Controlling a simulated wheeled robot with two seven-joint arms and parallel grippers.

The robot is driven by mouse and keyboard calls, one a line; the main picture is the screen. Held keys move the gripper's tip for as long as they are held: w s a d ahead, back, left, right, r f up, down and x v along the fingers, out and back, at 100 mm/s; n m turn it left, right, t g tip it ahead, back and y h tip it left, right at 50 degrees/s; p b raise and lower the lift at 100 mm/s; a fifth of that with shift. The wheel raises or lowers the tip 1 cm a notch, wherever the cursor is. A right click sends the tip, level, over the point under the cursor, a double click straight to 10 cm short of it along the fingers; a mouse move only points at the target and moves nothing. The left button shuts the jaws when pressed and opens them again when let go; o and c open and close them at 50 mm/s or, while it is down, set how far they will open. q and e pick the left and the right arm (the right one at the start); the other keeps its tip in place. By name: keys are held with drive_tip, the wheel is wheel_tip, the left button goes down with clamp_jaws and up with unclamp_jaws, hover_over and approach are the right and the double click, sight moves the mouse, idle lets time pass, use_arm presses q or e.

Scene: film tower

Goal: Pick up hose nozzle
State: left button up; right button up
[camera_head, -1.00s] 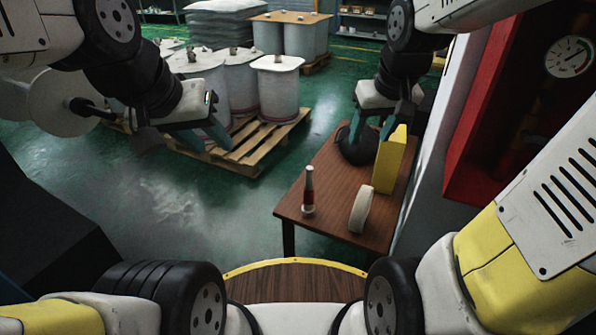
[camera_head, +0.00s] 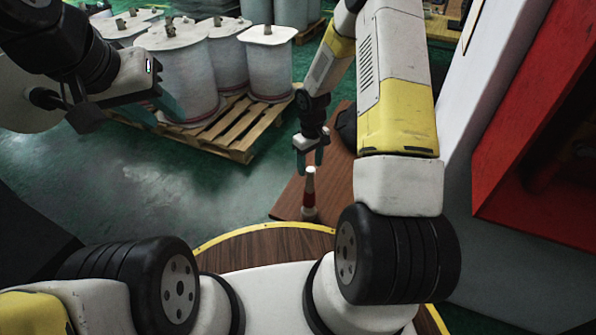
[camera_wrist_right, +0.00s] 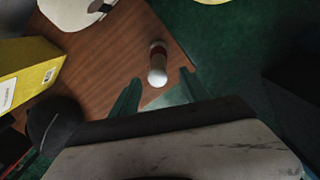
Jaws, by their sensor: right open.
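The hose nozzle (camera_head: 309,195) stands upright on the small wooden table (camera_head: 333,177), near its left edge. It has a white tip and a red band. In the right wrist view the nozzle (camera_wrist_right: 157,64) appears from above, ahead of the fingertips and roughly between them.
In the right wrist view, a yellow box (camera_wrist_right: 28,75), a white roll (camera_wrist_right: 75,10) and a dark round object (camera_wrist_right: 55,122) share the table. Wrapped rolls (camera_head: 180,75) stand on a pallet (camera_head: 225,135) behind. A red cabinet (camera_head: 525,120) is at right.

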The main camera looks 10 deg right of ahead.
sight(310, 178)
drive_tip(key=f, duration=0.7)
drive_tip(key=shift+w+d+f, duration=0.1)
drive_tip(key=shift+w+d, duration=0.05)
drive_tip(key=shift+w, duration=0.05)
drive_tip(key=shift+c, duration=0.4)
clamp_jaws()
idle(0.8)
